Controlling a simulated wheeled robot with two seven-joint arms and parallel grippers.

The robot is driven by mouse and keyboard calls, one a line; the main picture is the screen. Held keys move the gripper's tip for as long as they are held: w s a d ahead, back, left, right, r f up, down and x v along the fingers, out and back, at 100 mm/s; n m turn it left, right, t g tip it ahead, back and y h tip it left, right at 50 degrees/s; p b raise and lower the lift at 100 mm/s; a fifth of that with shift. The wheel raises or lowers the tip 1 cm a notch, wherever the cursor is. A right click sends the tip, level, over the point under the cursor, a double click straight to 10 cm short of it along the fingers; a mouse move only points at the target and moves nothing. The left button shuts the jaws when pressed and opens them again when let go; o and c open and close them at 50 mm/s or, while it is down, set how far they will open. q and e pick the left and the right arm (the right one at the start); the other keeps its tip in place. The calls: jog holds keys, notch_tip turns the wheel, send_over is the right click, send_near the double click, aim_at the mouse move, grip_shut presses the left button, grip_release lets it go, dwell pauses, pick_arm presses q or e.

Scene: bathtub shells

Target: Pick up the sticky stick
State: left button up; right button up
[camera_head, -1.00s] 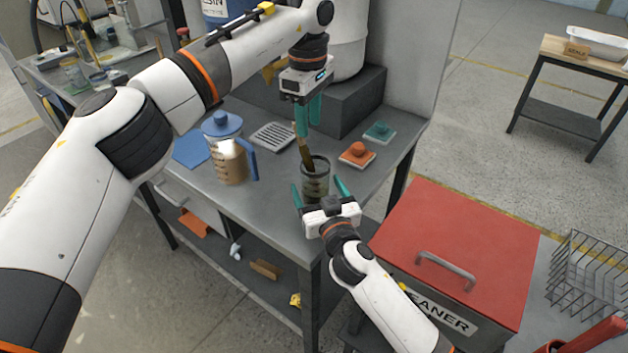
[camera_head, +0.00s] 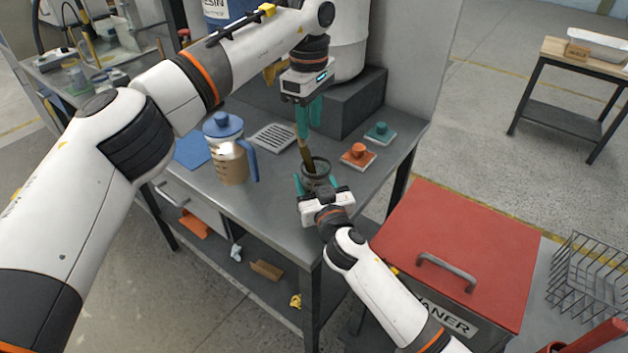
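The sticky stick (camera_head: 305,153) is a thin brown stick, standing tilted in a dark glass jar (camera_head: 316,168) near the table's front right edge. Its lower end is hidden inside the jar. My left gripper (camera_head: 309,120) points down above the jar. Its teal fingers are close together at the stick's top and look shut on it; they hide that end. My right gripper (camera_head: 316,183) reaches in from the front, with one teal finger at each side of the jar. The fingers appear to touch its walls, so it looks shut on the jar.
A blue-lidded jug (camera_head: 232,160) stands left of the jar, and a slotted grey tray (camera_head: 273,137) lies behind. An orange-handled block (camera_head: 358,155) and a teal-handled one (camera_head: 380,132) lie to the right. A red-lidded cleaner box (camera_head: 455,245) stands at front right.

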aim_at(301, 140)
pick_arm(q)
jog(key=shift+o, duration=0.4)
jog(key=s+a+r+m+t+h, duration=0.25)
jog(key=r+m+t, duration=0.25)
jog(key=m, duration=0.5)
jog(key=shift+y, duration=0.45)
jog(key=x, duration=0.3)
jog(key=s+x, duration=0.1)
jog(key=x, duration=0.6)
jog(key=shift+a+f, duration=0.25)
jog(key=shift+f, duration=0.5)
jog(key=shift+w+d+f, duration=0.1)
jog(key=shift+w+f, duration=0.1)
jog(key=shift+f, duration=0.25)
grip_shut()
